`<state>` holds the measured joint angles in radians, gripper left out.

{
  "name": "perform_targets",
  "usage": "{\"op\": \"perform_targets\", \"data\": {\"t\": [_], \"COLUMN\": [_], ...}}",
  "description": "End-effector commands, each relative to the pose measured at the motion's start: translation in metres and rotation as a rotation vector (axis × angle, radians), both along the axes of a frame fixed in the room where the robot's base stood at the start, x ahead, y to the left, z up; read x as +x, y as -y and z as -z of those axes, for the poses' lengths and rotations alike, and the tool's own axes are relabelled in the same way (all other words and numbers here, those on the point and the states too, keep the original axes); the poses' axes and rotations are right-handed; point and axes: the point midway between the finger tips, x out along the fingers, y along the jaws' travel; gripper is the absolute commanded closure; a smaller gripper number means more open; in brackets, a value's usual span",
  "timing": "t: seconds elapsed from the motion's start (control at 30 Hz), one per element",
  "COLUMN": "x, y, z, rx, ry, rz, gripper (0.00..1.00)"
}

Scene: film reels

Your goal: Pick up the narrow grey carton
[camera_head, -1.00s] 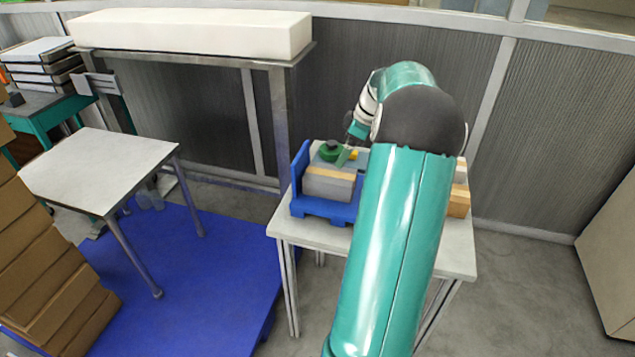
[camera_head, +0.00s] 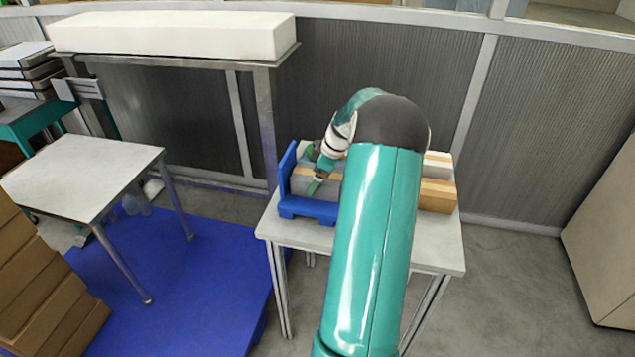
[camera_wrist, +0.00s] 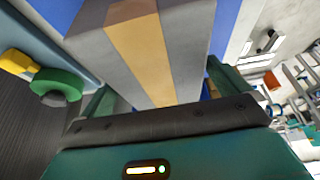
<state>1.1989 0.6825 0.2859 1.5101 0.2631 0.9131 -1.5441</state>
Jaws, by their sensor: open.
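The narrow grey carton (camera_head: 302,185) with a tan tape band sits on a blue pallet-like stand (camera_head: 306,208) on the white table, partly hidden by my arm and gripper. My gripper (camera_head: 316,178) is at the carton, pointing down. In the wrist view a grey carton (camera_wrist: 192,42) with a tan band fills the upper middle. My gripper (camera_wrist: 163,90) is open there, with one green finger on each side of the carton. I cannot tell whether the fingers touch it.
A green roll (camera_wrist: 58,82) and a yellow item (camera_wrist: 17,62) show beside the carton in the wrist view. A white-topped table (camera_head: 80,175) and stacked brown boxes (camera_head: 40,295) are at left.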

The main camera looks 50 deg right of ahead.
Motion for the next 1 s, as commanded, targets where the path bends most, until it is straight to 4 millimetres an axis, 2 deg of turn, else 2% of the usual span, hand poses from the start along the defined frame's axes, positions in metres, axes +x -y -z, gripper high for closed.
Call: {"op": "perform_targets", "data": {"t": [0.03, 0.13, 0.37, 0.6, 0.63, 1.0], "x": [0.0027, 0.0061, 0.0065, 0.0064, 0.0067, 0.0068], "y": [-0.0011, -0.0023, -0.0022, -0.0021, -0.0019, -0.0016], "z": [0.0088, 0.0168, 0.0178, 0.0177, 0.0169, 0.0108], "rx": [0.002, 0.000, -0.001, -0.001, -0.002, -0.003], "ry": [-0.001, 0.000, 0.000, 0.000, 0.001, 0.001], "rz": [0.000, 0.000, 0.000, 0.000, 0.001, 0.001], "gripper": [0.00, 0.00, 0.02, 0.49, 0.52, 0.52]}}
